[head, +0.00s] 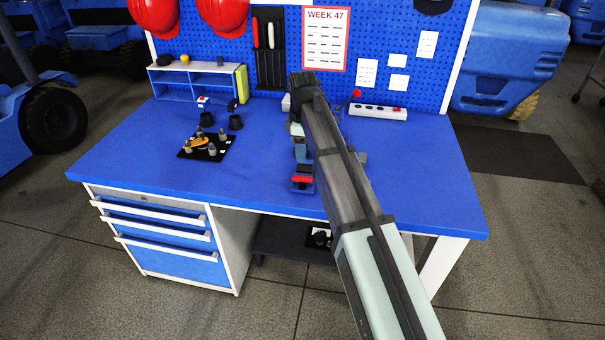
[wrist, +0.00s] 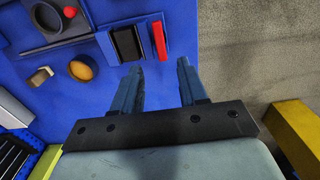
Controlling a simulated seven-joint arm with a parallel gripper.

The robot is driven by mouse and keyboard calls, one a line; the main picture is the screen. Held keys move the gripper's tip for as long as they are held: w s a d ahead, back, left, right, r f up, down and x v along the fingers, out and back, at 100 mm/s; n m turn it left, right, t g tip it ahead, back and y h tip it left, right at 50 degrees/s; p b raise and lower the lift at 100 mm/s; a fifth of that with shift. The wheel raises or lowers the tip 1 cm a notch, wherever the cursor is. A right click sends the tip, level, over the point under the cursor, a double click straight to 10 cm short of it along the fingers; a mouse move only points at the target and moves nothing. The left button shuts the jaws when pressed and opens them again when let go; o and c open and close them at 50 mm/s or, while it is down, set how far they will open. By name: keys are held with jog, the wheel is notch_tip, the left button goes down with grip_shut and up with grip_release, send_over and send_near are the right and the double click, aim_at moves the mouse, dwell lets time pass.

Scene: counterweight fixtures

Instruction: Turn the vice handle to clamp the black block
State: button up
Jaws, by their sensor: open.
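The vice (head: 302,187) stands near the front edge of the blue bench, with a red bar (head: 302,179) on its front side. In the wrist view the red bar (wrist: 159,40) lies beside a dark, rectangular piece (wrist: 127,43) with pale edges. This may be the black block between the jaws, but I cannot tell how tightly it sits. My gripper (wrist: 160,72) is open and empty, its fingertips apart just short of the dark piece and the red bar. In the head view my arm hides part of the vice area.
A black plate (head: 186,154) with several pegs lies on the left of the bench (head: 130,140). A red-knobbed lever (head: 357,93) and a white power strip (head: 378,111) are at the back. A round orange-brown thing (wrist: 82,70) lies left of my fingers. The bench's right side is clear.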

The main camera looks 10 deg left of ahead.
aim_at(302, 177)
notch_tip(302, 177, down, 9)
jog(key=shift+f, duration=0.2)
dwell(0.3)
jog(key=shift+c, duration=0.2)
grip_shut()
